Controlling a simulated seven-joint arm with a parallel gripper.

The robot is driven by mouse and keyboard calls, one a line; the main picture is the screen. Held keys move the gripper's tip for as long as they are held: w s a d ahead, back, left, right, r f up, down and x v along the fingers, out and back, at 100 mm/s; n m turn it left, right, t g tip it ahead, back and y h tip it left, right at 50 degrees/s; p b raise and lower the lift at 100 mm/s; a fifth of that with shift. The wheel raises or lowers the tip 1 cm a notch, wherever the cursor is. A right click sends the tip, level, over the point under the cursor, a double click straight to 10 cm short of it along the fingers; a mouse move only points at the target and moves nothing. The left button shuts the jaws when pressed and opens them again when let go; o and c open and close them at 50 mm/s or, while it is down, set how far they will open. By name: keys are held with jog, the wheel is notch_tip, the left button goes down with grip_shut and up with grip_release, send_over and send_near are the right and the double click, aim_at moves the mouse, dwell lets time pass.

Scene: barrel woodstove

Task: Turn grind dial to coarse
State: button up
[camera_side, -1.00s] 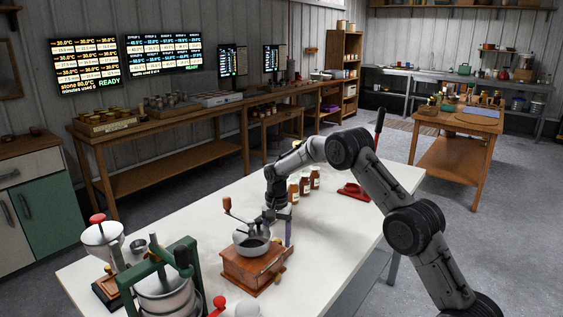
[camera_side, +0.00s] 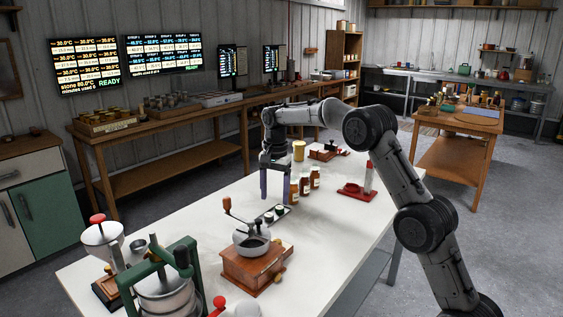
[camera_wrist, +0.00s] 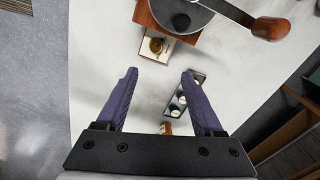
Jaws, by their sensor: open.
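The hand grinder (camera_side: 252,270) is a wooden box with a grey bowl and a crank with a wooden knob, standing on the white table. A round brass knob (camera_side: 278,278) shows low on its right side. No marked grind dial or setting can be read. In the wrist view the grinder (camera_wrist: 190,17) is at the top, with a pale square part bearing a brass piece (camera_wrist: 156,45) jutting from it. My gripper (camera_side: 275,199) is open and empty, pointing down above the table behind the grinder, apart from it. Its two purple fingers (camera_wrist: 160,72) show in the wrist view.
Several brown bottles (camera_side: 305,184) stand right of the fingers. A red-based tool (camera_side: 356,191) is further right. A green-framed press (camera_side: 160,285) and a white-hoppered mill (camera_side: 101,240) stand front left.

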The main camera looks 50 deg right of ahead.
jog(key=s+a+r+n+t, duration=0.1)
jog(key=s+a+r, duration=0.2)
jog(key=r, duration=0.4)
jog(key=s+a+r+t, duration=0.1)
jog(key=s+a+r, duration=0.3)
jog(key=r, duration=0.3)
jog(key=shift+s+a+r+n+t, duration=0.15)
jog(key=shift+s+a+n+t, duration=0.2)
jog(key=shift+s, duration=0.3)
jog(key=shift+d, duration=0.1)
